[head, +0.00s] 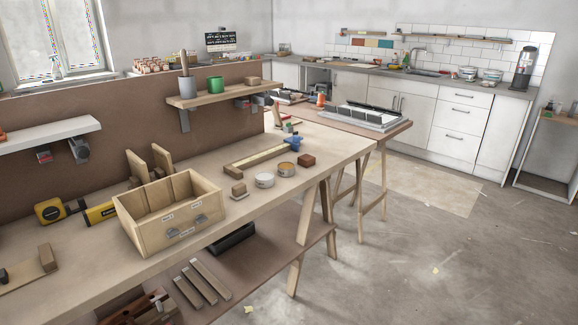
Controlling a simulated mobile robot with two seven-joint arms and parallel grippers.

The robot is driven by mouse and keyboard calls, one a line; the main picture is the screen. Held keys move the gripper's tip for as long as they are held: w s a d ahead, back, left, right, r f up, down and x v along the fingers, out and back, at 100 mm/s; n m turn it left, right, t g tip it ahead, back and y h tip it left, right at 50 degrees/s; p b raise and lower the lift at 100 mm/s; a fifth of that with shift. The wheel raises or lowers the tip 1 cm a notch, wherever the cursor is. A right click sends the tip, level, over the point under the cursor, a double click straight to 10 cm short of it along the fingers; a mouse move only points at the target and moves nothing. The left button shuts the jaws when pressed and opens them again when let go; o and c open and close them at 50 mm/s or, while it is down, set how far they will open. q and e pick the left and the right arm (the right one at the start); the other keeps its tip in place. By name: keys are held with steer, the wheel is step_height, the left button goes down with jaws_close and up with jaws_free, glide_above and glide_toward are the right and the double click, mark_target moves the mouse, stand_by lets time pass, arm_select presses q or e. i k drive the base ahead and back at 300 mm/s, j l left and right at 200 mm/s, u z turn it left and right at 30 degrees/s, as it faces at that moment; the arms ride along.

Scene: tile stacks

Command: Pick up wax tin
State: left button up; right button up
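Two low round tins stand side by side near the front edge of the wooden workbench (310,153) in the head view. One is a pale tin with a whitish top (264,181). The other is an amber-topped tin (287,169), just to its right and slightly farther back. Their labels are too small to read, so I cannot tell which is the wax tin. Both look upright, with nothing on top of them. Neither of my grippers is in view.
A reddish-brown block (307,160) sits right of the tins and a small wooden block (239,191) left of them. A wooden box (170,212) stands farther left. A long wooden piece (258,157) lies behind. The wall shelf (215,94) overhangs the bench's back.

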mark_target(284, 169)
steer(key=i+l+u, duration=0.1)
steer(key=i+l, duration=0.55)
steer(key=l, duration=0.15)
steer(key=i+l+u, duration=0.15)
steer(key=i+l, duration=0.5)
steer(key=l, duration=0.2)
steer(key=i+l+u, duration=0.15)
steer(key=i+l, duration=0.15)
steer(key=l, duration=0.15)
